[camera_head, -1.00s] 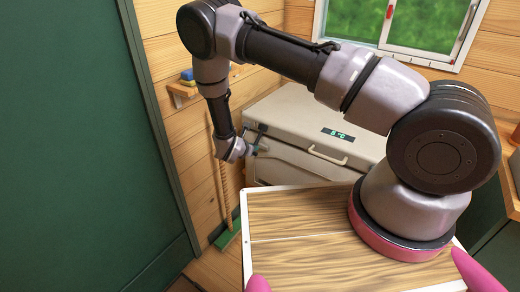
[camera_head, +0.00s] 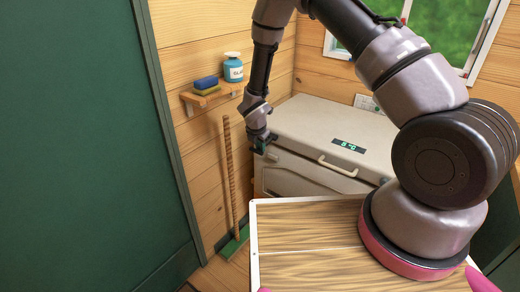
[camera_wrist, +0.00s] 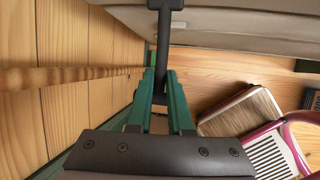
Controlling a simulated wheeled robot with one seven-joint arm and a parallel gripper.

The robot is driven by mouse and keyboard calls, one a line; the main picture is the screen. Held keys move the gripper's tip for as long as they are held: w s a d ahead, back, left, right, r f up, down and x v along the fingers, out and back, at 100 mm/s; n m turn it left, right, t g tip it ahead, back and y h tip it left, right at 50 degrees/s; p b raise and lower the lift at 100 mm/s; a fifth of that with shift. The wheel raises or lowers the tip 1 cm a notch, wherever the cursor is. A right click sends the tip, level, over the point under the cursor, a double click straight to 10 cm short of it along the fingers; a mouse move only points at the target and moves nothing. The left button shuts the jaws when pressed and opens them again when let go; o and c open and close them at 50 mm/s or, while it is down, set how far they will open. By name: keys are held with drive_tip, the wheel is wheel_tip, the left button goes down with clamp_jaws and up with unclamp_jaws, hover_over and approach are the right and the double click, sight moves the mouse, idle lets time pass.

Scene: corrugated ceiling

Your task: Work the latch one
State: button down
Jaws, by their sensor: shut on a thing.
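The latch (camera_wrist: 164,28) is a black bar with a wider top piece, on the front of a beige chest (camera_head: 330,125). In the wrist view it runs down between the two green fingers of my gripper (camera_wrist: 160,82), which are shut on it. In the head view my gripper (camera_head: 264,142) is at the left end of the chest's front, just below the lid edge. There the latch is small and mostly hidden by my gripper. The chest lid looks closed.
A broom (camera_head: 229,180) leans at the wall left of the chest, close to my gripper. A shelf (camera_head: 212,96) with sponges (camera_head: 206,84) and a blue bottle (camera_head: 233,68) is above it. A green panel (camera_head: 75,150) fills the left. The chest's handle (camera_head: 337,167) lies right of my gripper.

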drive_tip(key=shift+w+r, duration=0.2)
idle(0.3)
drive_tip(key=c, duration=0.8)
unclamp_jaws()
drive_tip(key=shift+d, duration=0.1)
drive_tip(key=shift+c, duration=0.2)
drive_tip(key=shift+s, duration=0.1)
drive_tip(key=v, duration=1)
drive_tip(key=shift+s+r, duration=0.2)
drive_tip(key=shift+r, duration=0.1)
